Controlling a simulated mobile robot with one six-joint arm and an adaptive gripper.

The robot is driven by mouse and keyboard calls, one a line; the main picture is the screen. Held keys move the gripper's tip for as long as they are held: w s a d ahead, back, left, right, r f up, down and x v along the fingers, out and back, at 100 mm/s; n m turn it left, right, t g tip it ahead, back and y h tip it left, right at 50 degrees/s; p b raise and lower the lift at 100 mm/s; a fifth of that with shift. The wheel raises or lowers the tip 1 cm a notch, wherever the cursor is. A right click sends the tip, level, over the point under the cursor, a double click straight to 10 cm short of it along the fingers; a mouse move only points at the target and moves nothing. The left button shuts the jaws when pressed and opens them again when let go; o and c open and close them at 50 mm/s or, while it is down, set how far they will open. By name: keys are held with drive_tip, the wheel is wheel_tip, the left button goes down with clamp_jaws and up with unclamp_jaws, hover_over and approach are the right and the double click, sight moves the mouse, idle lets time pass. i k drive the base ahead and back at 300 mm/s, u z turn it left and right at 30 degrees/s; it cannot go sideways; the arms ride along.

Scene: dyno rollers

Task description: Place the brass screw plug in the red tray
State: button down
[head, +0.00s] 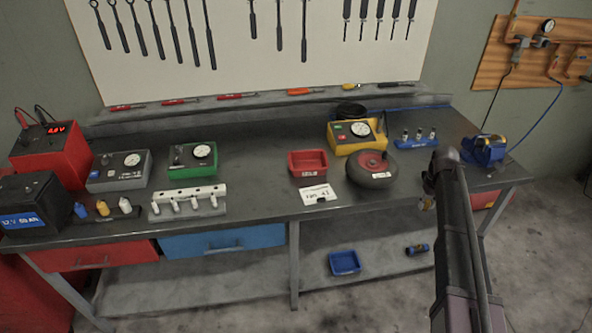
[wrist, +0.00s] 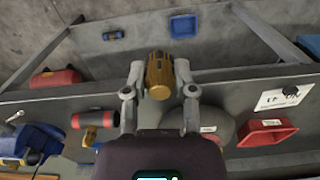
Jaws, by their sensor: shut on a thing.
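The brass screw plug (wrist: 160,75) is a ribbed, gold-coloured cylinder between the fingers of my gripper (wrist: 160,84) in the wrist view. My gripper is shut on it and holds it out near the bench's front edge. In the head view a small brass bit of it (head: 427,203) shows by my arm, right of the wheel; my arm hides most of the gripper. The red tray (head: 307,163) stands on the bench top, left of the wheel, and looks empty. It also shows in the wrist view (wrist: 266,139), right of my gripper.
A black wheel with a red hub (head: 372,168) stands between my gripper and the red tray. A white card (head: 319,194) lies in front of the tray. A yellow gauge box (head: 357,135) is behind the wheel. A blue tray (head: 344,262) sits on the lower shelf.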

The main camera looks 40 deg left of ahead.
sight(308, 164)
drive_tip(key=u, duration=1)
drive_tip(key=i, duration=1)
